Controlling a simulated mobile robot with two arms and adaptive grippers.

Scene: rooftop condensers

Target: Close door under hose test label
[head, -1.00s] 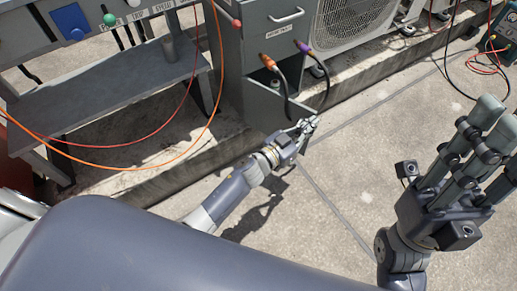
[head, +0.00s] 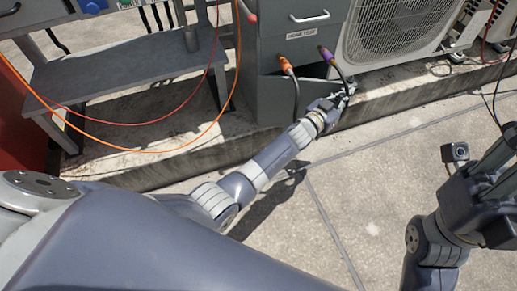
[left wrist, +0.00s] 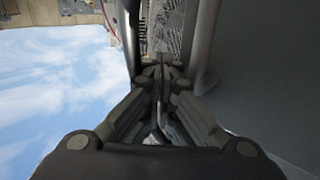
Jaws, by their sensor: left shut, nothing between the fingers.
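The label reading HOSE TEST (head: 300,34) sits on the grey cabinet, below a drawer. Under it, a grey door panel (head: 272,103) stands at the lower front; its exact angle is hard to tell. My left gripper (head: 349,87) is shut and empty at the door's right end; contact is unclear. In the left wrist view its fingers (left wrist: 160,75) meet beside a large grey surface (left wrist: 265,75) on the right. My right gripper (head: 498,165) is cut off by the right edge, so its opening is unclear.
Orange (head: 286,66) and purple (head: 327,54) hose ends hang below the label, with dark hoses dropping near my left gripper. A condenser (head: 395,28) stands to the right. A bench (head: 120,68) with loose cables is at left. Concrete floor in front is clear.

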